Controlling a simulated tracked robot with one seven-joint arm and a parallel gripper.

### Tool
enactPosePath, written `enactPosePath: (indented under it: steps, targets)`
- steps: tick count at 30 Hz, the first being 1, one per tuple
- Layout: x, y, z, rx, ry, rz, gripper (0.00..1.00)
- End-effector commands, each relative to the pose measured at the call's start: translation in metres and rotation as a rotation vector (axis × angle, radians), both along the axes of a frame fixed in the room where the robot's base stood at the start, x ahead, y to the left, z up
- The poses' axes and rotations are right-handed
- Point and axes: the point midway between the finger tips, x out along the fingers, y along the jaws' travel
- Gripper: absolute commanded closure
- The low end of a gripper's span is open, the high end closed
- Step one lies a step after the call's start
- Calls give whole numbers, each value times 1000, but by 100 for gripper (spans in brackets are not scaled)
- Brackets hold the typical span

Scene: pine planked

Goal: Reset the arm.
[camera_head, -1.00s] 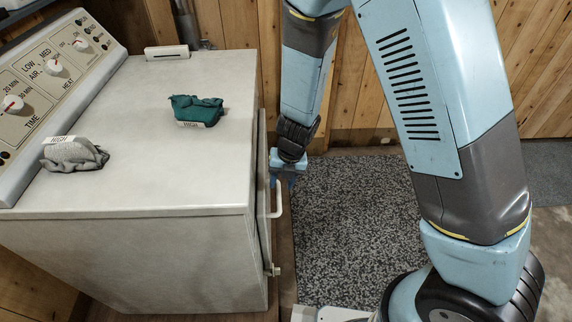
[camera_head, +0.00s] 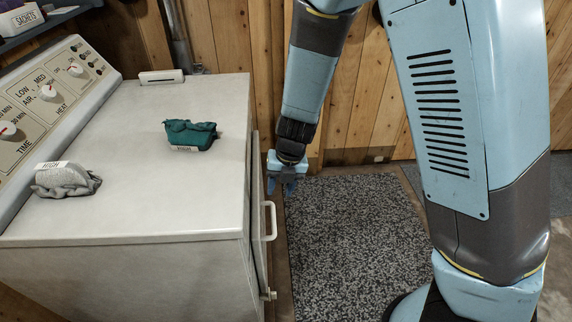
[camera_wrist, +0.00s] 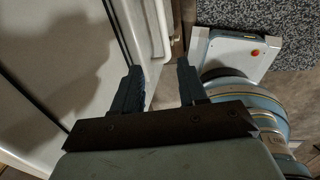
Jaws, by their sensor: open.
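My gripper (camera_head: 283,186) hangs pointing down beside the right side of the white dryer (camera_head: 130,215), near its door handle (camera_head: 270,221). In the wrist view the two dark fingers of my gripper (camera_wrist: 160,85) stand apart with nothing between them. The dryer's front and its handle (camera_wrist: 160,25) lie to the left and beyond the fingers. I cannot tell whether a finger touches the dryer.
On the dryer top lie a teal cloth (camera_head: 188,132) and a grey cloth (camera_head: 66,183), each with a label reading HIGH, and a small white box (camera_head: 161,76). A speckled mat (camera_head: 350,240) covers the floor. A plank wall (camera_head: 380,100) stands behind.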

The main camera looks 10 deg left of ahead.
Motion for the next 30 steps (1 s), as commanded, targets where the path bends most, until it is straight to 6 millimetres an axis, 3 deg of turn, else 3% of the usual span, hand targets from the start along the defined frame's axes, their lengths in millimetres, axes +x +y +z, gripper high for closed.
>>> enactPosePath:
  steps: [8, 17, 30]
  targets:
    - [3, -5, 11, 20, -12, 55, 58]
    - [20, -47, 82, 129, -154, 512, 58]
    - [21, -139, 186, 111, -498, 1289, 58]
